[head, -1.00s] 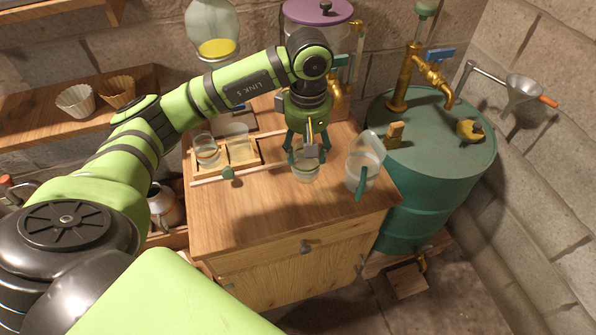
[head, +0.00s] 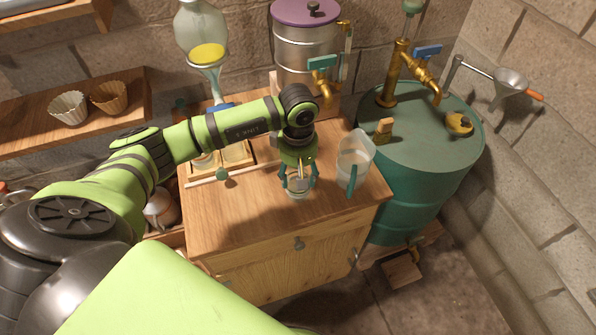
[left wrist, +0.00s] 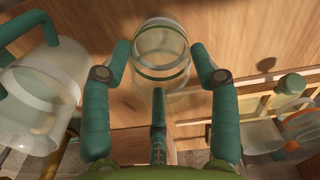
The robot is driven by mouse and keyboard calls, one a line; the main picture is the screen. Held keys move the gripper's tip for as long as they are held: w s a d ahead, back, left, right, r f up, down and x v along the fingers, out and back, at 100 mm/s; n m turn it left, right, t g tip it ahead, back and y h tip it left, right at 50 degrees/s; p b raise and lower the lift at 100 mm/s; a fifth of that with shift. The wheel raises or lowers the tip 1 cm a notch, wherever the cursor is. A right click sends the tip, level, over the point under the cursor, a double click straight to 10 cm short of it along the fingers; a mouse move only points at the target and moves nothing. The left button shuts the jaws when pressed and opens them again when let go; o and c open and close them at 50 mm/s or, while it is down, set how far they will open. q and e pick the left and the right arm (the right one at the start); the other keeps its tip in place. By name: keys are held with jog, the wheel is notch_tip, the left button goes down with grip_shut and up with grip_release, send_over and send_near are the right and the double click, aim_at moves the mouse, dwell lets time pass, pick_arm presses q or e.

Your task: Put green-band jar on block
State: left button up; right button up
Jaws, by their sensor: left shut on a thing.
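The green-band jar (left wrist: 160,62) is clear glass with a pale rim and a green band, seen between my fingers in the left wrist view. It shows at the front of the wooden cabinet top in the head view (head: 297,191). My left gripper (head: 298,180) is shut on it from above, fingers on both sides (left wrist: 160,80). I cannot tell for certain whether its base touches the top. A small wooden block (head: 384,128) stands on the green drum; I cannot tell whether it is the task's block. My right gripper is not in view.
A clear jug (head: 355,160) with a green handle stands just right of the held jar. A wooden tray (head: 247,163) with glass jars lies left, partly behind my arm. Behind stand a purple-lidded steel pot (head: 302,48) with a brass tap and a glass funnel (head: 203,65).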

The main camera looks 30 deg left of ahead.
pick_arm(q)
jog(key=shift+f, duration=0.2)
jog(key=o, duration=1.4)
jog(key=shift+r, duration=0.1)
jog(key=shift+c, duration=0.2)
